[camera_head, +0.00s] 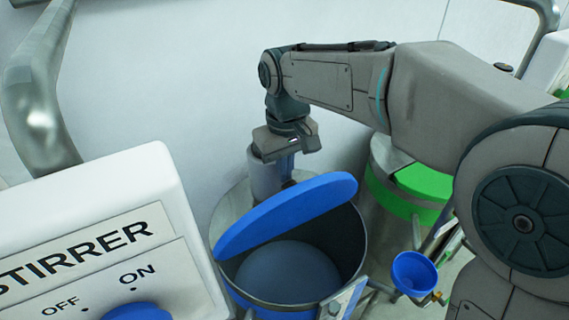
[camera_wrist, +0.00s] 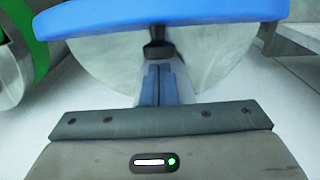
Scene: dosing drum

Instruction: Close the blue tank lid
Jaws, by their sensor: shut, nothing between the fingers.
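The blue tank lid (camera_head: 287,213) is tilted up over the open metal tank (camera_head: 349,240), and the tank's grey-blue inside shows below it. In the wrist view the fingers (camera_wrist: 159,75) are together and empty, close to a small dark part on the lid. I cannot tell whether they touch it.
A white STIRRER box (camera_head: 110,225) with a blue knob stands at the front left. A tank with a green lid (camera_head: 424,180) stands to the right. A small blue funnel (camera_head: 414,272) is right of the open tank. A white wall is behind.

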